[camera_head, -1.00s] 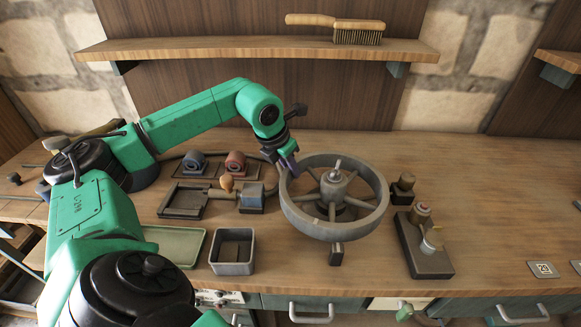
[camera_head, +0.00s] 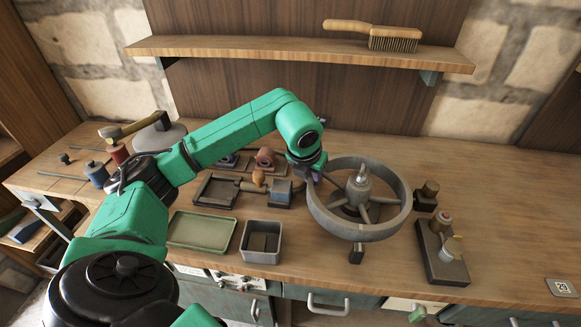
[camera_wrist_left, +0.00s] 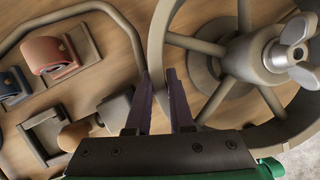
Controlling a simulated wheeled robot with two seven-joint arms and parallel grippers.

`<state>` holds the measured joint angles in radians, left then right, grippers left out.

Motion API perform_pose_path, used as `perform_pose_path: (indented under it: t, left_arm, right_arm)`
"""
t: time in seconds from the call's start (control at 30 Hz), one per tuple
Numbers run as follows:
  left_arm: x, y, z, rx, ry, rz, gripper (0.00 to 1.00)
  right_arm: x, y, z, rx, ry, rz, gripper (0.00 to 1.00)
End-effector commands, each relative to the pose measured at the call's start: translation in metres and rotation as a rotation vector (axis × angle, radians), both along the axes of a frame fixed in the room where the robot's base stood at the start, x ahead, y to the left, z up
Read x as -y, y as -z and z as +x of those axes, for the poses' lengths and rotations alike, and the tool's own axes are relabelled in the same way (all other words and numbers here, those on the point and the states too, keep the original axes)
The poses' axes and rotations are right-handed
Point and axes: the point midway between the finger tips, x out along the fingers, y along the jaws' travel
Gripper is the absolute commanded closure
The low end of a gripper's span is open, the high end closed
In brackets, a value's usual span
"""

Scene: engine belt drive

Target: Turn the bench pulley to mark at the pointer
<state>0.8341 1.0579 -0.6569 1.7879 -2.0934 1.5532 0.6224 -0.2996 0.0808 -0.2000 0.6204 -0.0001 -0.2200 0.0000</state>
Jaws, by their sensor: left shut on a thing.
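The bench pulley (camera_head: 393,226) is a grey spoked wheel with a wide rim, lying flat above the bench. A wing nut (camera_head: 363,174) sits at its hub; the pulley (camera_wrist_left: 218,48) and wing nut (camera_wrist_left: 293,50) also show in the left wrist view. My left gripper (camera_head: 317,174) is at the pulley's left rim. In the wrist view its two dark fingers (camera_wrist_left: 163,98) straddle the rim, shut on it. A small dark block (camera_head: 356,253) stands at the pulley's front edge; I cannot tell whether it is the pointer. No mark is discernible. My right gripper is not in view.
Left of the pulley are a grey bin (camera_head: 262,256), a green tray (camera_head: 198,247) and a board with red (camera_head: 265,157) and blue pieces. A dark stand (camera_head: 440,262) with small parts is to the right. Bench beyond it is mostly clear; a shelf (camera_head: 290,47) hangs behind.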

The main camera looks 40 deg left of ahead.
Motion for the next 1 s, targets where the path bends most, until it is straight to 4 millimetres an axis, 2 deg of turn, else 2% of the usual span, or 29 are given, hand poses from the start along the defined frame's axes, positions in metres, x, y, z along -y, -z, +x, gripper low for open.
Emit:
perform_pose_path:
  t: [0.1,0.33,0.37,0.4,0.43,0.77,0.87,1.0]
  left_arm:
    - [0.008,-0.001,0.002,0.003,-0.013,0.0,1.0]
    - [0.008,-0.001,0.002,0.003,-0.015,0.002,1.0]
    - [0.008,-0.001,0.002,0.003,-0.015,0.002,0.76]
    - [0.008,-0.001,0.002,0.003,-0.015,0.002,0.61]
    - [0.008,-0.001,0.002,0.003,-0.015,0.002,0.5]
    - [0.007,-0.001,0.002,0.002,-0.015,0.002,0.5]
    - [0.007,-0.008,0.0,0.004,-0.015,0.002,0.5]
    - [0.009,-0.031,-0.01,0.007,-0.015,0.002,0.5]
  right_arm:
    - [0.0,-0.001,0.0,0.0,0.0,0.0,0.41]
    - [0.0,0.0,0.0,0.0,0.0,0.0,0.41]
    - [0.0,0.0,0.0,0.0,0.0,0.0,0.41]
    - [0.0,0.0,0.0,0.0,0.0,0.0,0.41]
    - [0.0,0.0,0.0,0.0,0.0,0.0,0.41]
    - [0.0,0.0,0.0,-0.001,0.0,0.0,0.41]
    - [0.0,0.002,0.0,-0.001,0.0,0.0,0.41]
    - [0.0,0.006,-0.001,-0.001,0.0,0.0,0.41]
